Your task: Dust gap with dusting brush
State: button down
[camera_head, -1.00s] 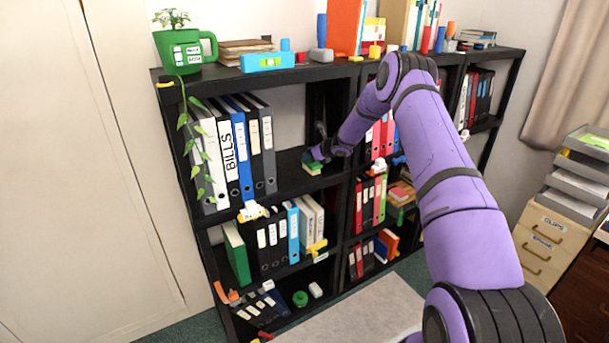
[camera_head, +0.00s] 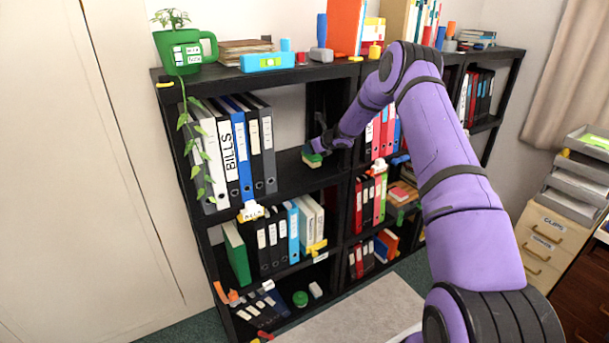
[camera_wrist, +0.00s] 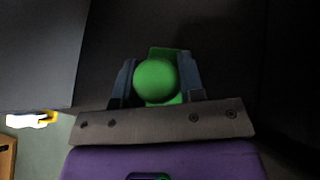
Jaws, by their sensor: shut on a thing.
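The dusting brush (camera_head: 312,159) has a green top and a yellowish lower part. In the wrist view its round green knob (camera_wrist: 155,79) sits between the two dark fingers of my gripper (camera_wrist: 156,88), which is shut on it. In the head view my gripper (camera_head: 318,148) is inside the upper compartment of the black shelf unit, at its right end. The gap (camera_head: 290,168) is the bare stretch of shelf right of the binders. The brush is at or just above this board; contact is unclear.
Binders (camera_head: 232,152), one marked BILLS, fill the left of the same compartment. An upright divider (camera_head: 345,190) stands right of my gripper. A shelf board with a green mug planter (camera_head: 185,50) and a level (camera_head: 267,62) is above.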

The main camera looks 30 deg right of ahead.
jog(key=shift+r, duration=1.3)
